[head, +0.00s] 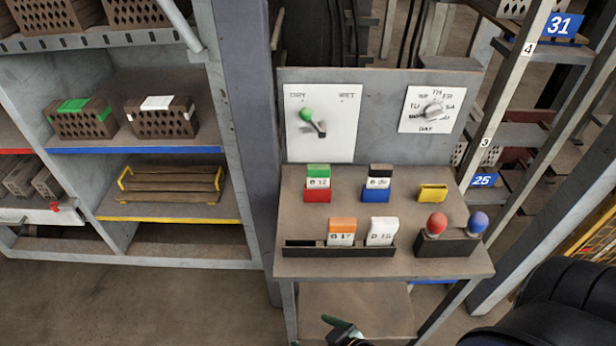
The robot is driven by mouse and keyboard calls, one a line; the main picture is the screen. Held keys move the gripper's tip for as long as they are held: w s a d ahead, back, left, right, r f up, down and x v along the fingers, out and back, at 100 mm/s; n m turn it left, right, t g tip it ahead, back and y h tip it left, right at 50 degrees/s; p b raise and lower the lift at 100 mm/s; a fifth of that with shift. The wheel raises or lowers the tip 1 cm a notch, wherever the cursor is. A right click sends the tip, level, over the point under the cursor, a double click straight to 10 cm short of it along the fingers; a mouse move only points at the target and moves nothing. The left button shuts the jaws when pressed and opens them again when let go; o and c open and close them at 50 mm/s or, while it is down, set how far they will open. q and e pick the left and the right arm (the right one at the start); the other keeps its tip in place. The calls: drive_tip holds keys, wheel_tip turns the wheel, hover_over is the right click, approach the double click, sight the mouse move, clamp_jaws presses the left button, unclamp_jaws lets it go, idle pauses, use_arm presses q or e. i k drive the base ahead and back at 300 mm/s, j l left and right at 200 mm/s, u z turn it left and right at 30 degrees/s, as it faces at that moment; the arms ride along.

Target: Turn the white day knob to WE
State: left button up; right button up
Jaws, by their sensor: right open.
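The day knob (432,111) is a whitish-grey round knob on a white square dial plate (429,127) at the right of the grey upright panel. Day letters ring it, with TU at its left, TH at the top, FR and SA at the right, and DAY printed below. The mark at its upper left looks like WE. Its pointer seems to lie toward the lower left, near MO, but it is too small to be sure. My right gripper (343,331) shows at the bottom edge, open, low in front of the desk and well apart from the knob. My left gripper is not in view.
A green-tipped lever (308,117) stands on the DRY/WET plate left of the dial. The desk (450,262) below carries coloured card holders, a black card rack (300,249), and red (437,222) and blue (477,222) knobs. Shelves with bricks stand at left; a rack post stands at right.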

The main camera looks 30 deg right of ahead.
sight(434, 112)
drive_tip(key=z, duration=1.45)
drive_tip(key=j+z, duration=0.1)
drive_tip(key=k+j, duration=0.05)
drive_tip(key=j, duration=0.05)
